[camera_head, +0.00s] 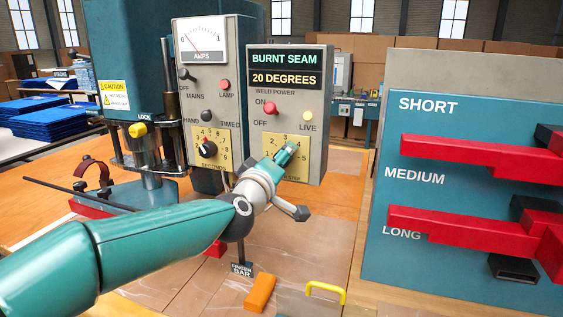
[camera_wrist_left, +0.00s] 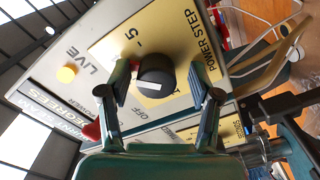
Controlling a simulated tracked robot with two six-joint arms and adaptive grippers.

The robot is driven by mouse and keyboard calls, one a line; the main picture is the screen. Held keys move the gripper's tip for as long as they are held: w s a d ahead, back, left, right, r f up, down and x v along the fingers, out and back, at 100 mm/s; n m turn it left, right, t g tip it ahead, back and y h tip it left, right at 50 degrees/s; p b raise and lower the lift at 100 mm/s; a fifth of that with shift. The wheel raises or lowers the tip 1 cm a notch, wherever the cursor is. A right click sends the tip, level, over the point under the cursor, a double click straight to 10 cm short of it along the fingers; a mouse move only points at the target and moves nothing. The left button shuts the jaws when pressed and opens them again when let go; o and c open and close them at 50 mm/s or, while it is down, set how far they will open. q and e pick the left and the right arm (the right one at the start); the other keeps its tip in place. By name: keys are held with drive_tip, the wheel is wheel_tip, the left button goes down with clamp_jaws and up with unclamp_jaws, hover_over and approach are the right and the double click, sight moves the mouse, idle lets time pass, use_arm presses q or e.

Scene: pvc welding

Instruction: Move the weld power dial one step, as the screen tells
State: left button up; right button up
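The screen (camera_head: 285,69) reads "BURNT SEAM" over "20 DEGREES". Below it is the yellow power step plate (camera_head: 275,172), with numbers 2, 3 and 4 along its top. The weld power dial is hidden behind my left gripper (camera_head: 287,153) in the head view. In the left wrist view the dial's black knob (camera_wrist_left: 155,70) sits between the two fingers of my left gripper (camera_wrist_left: 163,82). The fingers are open, with a gap clearest on the right. The knob has a white mark; I cannot tell which number it points at. My right gripper is not in view.
A red weld power switch (camera_head: 270,108) and yellow live lamp (camera_head: 308,116) sit above the plate. The seconds dial (camera_head: 208,149) is left of my gripper. A blue rack (camera_head: 420,270) with red pieces stands right. An orange block (camera_head: 259,292) lies on the bench.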

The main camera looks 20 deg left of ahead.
use_arm(q)
drive_tip(key=shift+d, duration=0.1)
drive_tip(key=s, duration=1.2)
drive_tip(key=shift+a, duration=0.25)
